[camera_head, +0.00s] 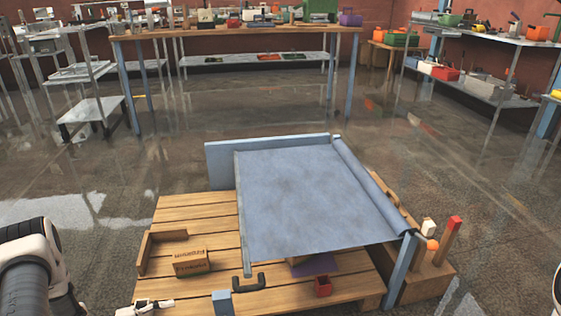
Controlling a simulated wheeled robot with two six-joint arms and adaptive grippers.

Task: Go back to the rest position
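My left arm (40,275) comes in at the bottom left. A small white and dark piece (150,306) at the bottom edge, over the front left of the wooden table, looks like the tip of my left gripper. Most of it is cut off, and I cannot tell whether it is open or shut. No held thing shows. Only a white sliver of my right arm (557,288) shows at the right edge. My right gripper is out of the picture.
The slatted table (190,225) carries a blue-grey sheet on a frame (310,190), a wooden block (191,262), a dark handle (249,283) and a small red box (323,287). A wooden block with upright pieces (430,275) stands right. Floor around is clear; loaded workbenches stand behind.

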